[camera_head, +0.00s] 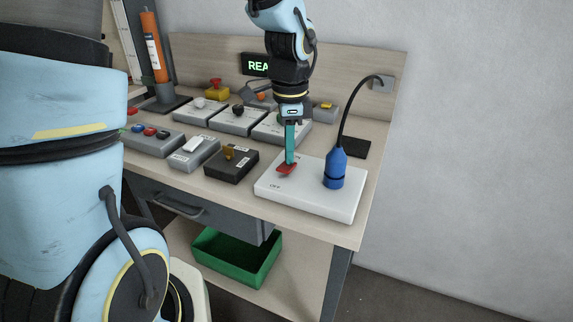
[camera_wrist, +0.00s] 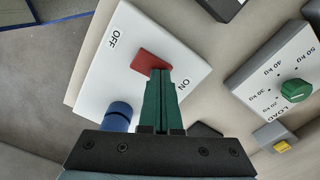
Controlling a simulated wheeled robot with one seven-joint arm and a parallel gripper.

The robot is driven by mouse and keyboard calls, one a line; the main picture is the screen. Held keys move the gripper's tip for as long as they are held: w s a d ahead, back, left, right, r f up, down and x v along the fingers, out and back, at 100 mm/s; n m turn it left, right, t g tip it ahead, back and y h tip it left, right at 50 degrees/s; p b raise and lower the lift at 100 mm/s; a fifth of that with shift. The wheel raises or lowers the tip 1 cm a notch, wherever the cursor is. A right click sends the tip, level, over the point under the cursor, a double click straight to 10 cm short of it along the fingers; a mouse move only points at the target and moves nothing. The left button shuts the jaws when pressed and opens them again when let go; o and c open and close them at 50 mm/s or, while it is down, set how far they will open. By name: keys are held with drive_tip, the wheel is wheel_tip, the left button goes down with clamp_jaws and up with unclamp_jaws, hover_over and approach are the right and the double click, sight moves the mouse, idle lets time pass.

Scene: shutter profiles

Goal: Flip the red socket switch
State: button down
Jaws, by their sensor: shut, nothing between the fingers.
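The red socket switch (camera_head: 286,169) sits on a white socket box (camera_head: 310,200) at the bench's right front corner. In the wrist view the red switch (camera_wrist: 152,60) lies between the printed words OFF and ON. My gripper (camera_head: 290,162) points down with its fingers shut and empty, the tips at the red switch. In the wrist view my gripper (camera_wrist: 158,72) overlaps the switch's edge on the ON side; I cannot tell whether it presses on it. A blue plug (camera_head: 334,170) with a black cable stands in the box, right of the switch.
A black box with a yellow-brown switch (camera_head: 232,165) and a grey box with a white rocker (camera_head: 194,152) stand left of the socket box. A dial panel (camera_wrist: 280,80) with a green knob is nearby. A green bin (camera_head: 238,262) sits on the lower shelf.

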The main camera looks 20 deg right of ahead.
wheel_tip(320, 180, up, 7)
drive_tip(key=p, duration=0.6)
idle(0.4)
